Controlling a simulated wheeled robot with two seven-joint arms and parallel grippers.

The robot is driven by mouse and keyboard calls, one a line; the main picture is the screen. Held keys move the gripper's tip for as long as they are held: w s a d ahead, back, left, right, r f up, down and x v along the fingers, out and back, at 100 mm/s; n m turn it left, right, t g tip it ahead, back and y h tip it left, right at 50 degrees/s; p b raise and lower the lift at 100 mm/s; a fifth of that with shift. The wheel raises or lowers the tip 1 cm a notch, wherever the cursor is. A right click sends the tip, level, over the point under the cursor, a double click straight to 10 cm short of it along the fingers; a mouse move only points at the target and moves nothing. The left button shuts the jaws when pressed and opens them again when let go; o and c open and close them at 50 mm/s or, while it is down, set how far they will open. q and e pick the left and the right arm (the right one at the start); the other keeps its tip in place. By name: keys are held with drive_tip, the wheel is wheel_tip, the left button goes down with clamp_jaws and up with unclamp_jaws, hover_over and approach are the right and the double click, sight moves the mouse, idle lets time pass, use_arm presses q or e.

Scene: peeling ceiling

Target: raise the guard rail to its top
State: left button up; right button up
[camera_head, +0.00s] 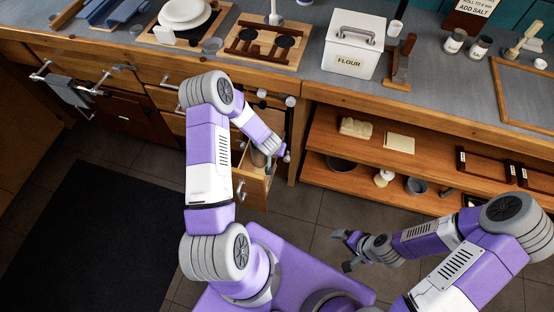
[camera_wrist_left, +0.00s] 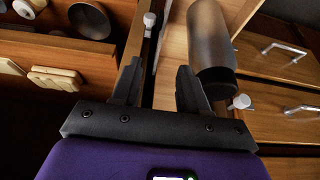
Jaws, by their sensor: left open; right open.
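An open narrow pull-out (camera_head: 254,187) stands under the counter, with a dark bottle (camera_wrist_left: 212,45) in it. Dark posts with white caps (camera_head: 290,101) rise there; white caps also show in the left wrist view (camera_wrist_left: 150,19). I cannot tell for sure which bar is the guard rail. My left gripper (camera_head: 274,157) is over the pull-out. In the left wrist view its open fingers (camera_wrist_left: 158,85) stand on either side of a wooden edge, with the bottle beyond the right finger. Nothing is held. My right gripper (camera_head: 347,250) is open and empty over the floor.
Open shelves (camera_head: 330,133) with bowls and boxes lie right of the pull-out. Closed drawers with metal handles lie to its left. A dark mat (camera_head: 90,240) covers the floor at left.

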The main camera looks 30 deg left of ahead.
use_arm(q)
drive_tip(key=b, duration=0.2)
approach(277, 160)
drive_tip(key=f, duration=0.2)
drive_tip(key=b+x, duration=0.1)
drive_tip(key=x, duration=0.5)
drive_tip(key=shift+w+a+r+b, duration=0.1)
drive_tip(key=shift+w+r+b, duration=0.1)
drive_tip(key=shift+w+b, duration=0.2)
drive_tip(key=shift+x, duration=0.75)
clamp_jaws()
